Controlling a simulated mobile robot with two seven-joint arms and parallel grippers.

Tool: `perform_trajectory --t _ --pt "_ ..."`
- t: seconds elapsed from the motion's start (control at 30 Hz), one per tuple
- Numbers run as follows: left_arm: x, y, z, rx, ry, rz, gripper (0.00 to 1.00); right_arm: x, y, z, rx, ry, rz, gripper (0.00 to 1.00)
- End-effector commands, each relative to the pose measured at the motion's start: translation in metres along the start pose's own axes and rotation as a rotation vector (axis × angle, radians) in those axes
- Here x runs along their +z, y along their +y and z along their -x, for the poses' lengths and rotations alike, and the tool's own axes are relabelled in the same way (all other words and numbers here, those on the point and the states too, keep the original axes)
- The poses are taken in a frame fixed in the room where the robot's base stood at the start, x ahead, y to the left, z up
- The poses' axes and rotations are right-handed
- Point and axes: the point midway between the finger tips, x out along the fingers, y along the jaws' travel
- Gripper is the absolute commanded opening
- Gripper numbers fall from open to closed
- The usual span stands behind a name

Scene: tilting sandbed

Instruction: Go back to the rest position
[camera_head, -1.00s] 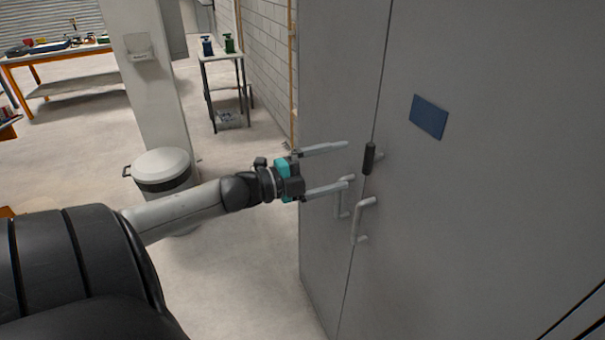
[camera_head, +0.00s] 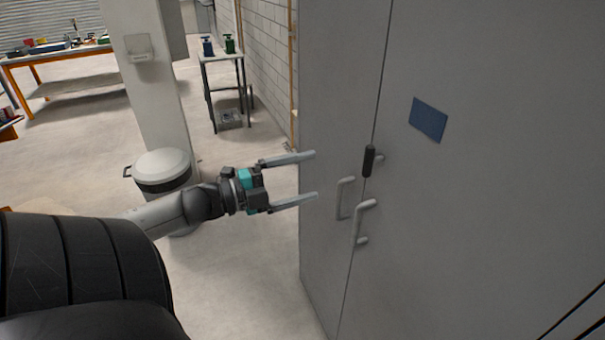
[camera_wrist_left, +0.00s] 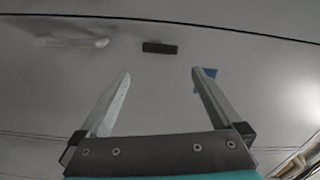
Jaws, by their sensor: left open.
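My left gripper (camera_head: 306,176) is open and empty, its two pale fingers spread and pointing right at a grey cabinet. In the head view it stands apart from and to the left of the two cabinet handles, the left handle (camera_head: 341,198) and the right handle (camera_head: 360,222). A black latch (camera_head: 369,161) sits above them at the door seam. In the left wrist view the open fingers (camera_wrist_left: 160,88) have nothing between them; the black latch (camera_wrist_left: 160,47) and a pale handle (camera_wrist_left: 75,42) lie beyond. My right gripper is not seen.
The tall grey cabinet (camera_head: 470,220) with a blue plate (camera_head: 428,119) fills the right side, its doors shut. A white-lidded bin (camera_head: 163,165) stands beside a pillar (camera_head: 150,90) behind my arm. A small table (camera_head: 222,57) and an orange-legged workbench (camera_head: 60,56) stand farther back.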

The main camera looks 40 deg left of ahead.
Motion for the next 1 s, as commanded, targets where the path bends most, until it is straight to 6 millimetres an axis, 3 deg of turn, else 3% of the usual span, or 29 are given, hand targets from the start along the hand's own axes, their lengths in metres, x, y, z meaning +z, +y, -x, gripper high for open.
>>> perform_trajectory --t 0.33,0.47,0.57,0.73,0.87,1.0 --pt "0.001 0.001 0.0 0.0 -0.003 0.002 1.0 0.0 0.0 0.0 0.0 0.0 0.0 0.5" --pt "0.018 0.024 0.007 0.011 -0.066 0.048 1.0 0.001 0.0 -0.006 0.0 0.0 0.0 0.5" --pt "0.045 0.069 0.022 0.033 -0.182 0.139 1.0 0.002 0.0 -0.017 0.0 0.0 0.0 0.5" --pt "0.088 0.185 0.062 0.1 -0.439 0.357 1.0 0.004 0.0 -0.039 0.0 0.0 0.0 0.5" --pt "0.097 0.28 0.096 0.169 -0.617 0.523 1.0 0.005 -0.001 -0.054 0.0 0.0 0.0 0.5" --pt "0.083 0.381 0.13 0.259 -0.787 0.693 1.0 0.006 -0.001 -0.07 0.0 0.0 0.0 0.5"
